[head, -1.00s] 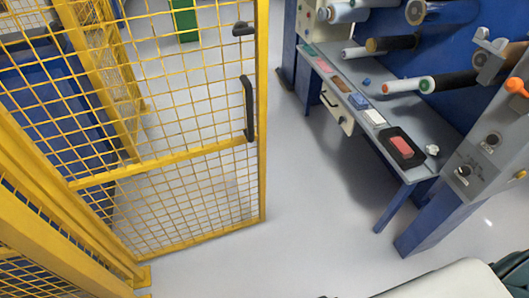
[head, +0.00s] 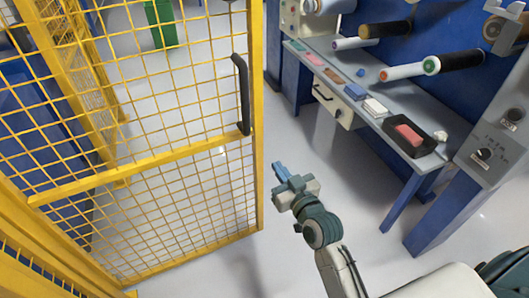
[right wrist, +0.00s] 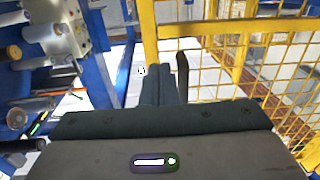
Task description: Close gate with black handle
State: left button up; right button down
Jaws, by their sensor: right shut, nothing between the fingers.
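The yellow mesh gate (head: 150,165) stands on the left in the head view, swung out over the grey floor. Its black handle (head: 242,93) is upright near the gate's free edge. My right gripper (head: 281,172) is shut and empty, to the right of the gate's free edge and apart from it in the picture. In the right wrist view, its shut fingers (right wrist: 160,75) point toward the yellow gate post (right wrist: 149,30), and the black handle (right wrist: 182,75) shows just right of the fingertips. My left gripper is not in view.
A blue roller machine stands on the right, with a grey shelf (head: 352,92) carrying coloured blocks and a black tray (head: 408,135). Yellow fence (head: 35,255) stands at lower left. Open floor (head: 310,130) lies between gate and machine.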

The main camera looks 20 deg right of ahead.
aim_at(253, 132)
jog(key=w, duration=0.4)
jog(key=w+a, duration=0.1)
jog(key=w, duration=0.8)
jog(key=shift+w+a, duration=0.3)
jog(key=shift+w, duration=0.05)
